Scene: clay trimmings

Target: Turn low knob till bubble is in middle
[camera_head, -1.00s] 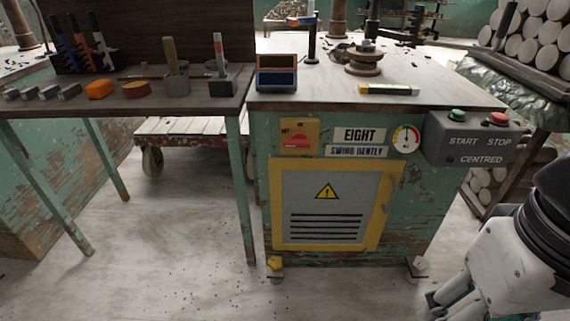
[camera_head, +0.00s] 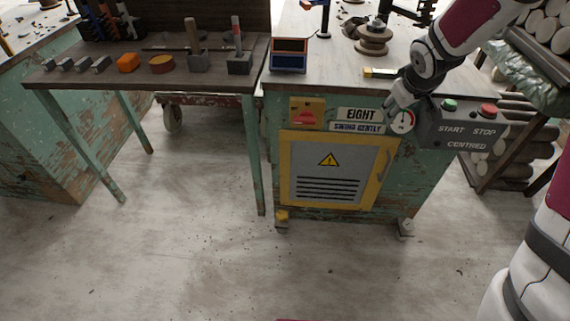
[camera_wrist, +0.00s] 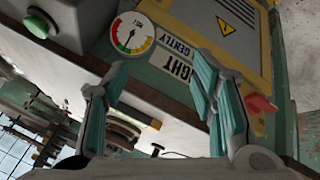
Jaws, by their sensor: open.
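A yellow knob (camera_head: 282,216) sits low at the machine's front left foot. A pale knob (camera_head: 406,226) sits at its front right foot. A yellow spirit level (camera_head: 378,72) lies on the machine top near the front edge; its bubble is too small to make out. My gripper (camera_head: 393,108) is in front of the machine's upper front, beside the gauge and well above both foot knobs. In the wrist view my gripper (camera_wrist: 158,112) has its teal fingers spread apart with nothing between them. Neither foot knob shows clearly there.
The green-framed machine has a yellow-edged grey door (camera_head: 330,172), a round gauge (camera_head: 402,121) and a grey control box (camera_head: 462,122) with green and red buttons. A tool table (camera_head: 140,73) stands at left. The floor (camera_head: 240,275) in front is clear apart from crumbs.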

